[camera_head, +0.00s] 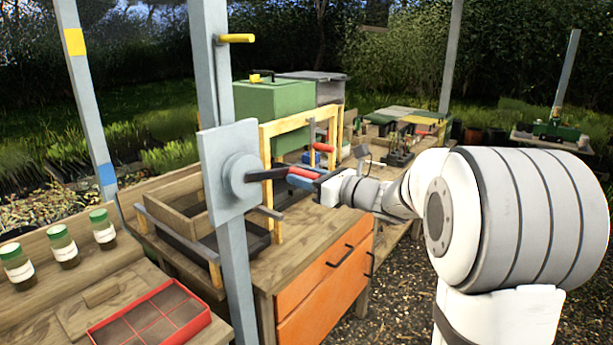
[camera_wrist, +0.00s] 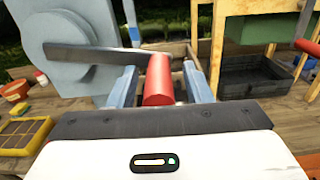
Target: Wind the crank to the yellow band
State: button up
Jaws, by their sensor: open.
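The crank has a round hub on a grey-blue plate (camera_head: 217,172), fixed to a post. Its dark arm (camera_head: 267,174) points right from the hub and ends in a red handle (camera_head: 305,171). In the wrist view the red handle (camera_wrist: 157,82) lies between the two blue fingers of my gripper (camera_wrist: 158,70), with a gap visible on the right side. My gripper (camera_head: 303,180) is open around the handle. A yellow band (camera_head: 75,41) is high on the left post, with a blue band (camera_head: 106,174) lower down.
A wooden bench with orange drawers (camera_head: 324,279) stands behind the post. A red divided tray (camera_head: 150,319) and several green-lidded jars (camera_head: 62,246) are at left. A wooden frame (camera_head: 270,148) and another red cylinder (camera_head: 323,147) are behind the crank. A yellow peg (camera_head: 236,38) sticks out above.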

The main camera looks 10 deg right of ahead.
jog(key=shift+c, duration=0.5)
grip_shut()
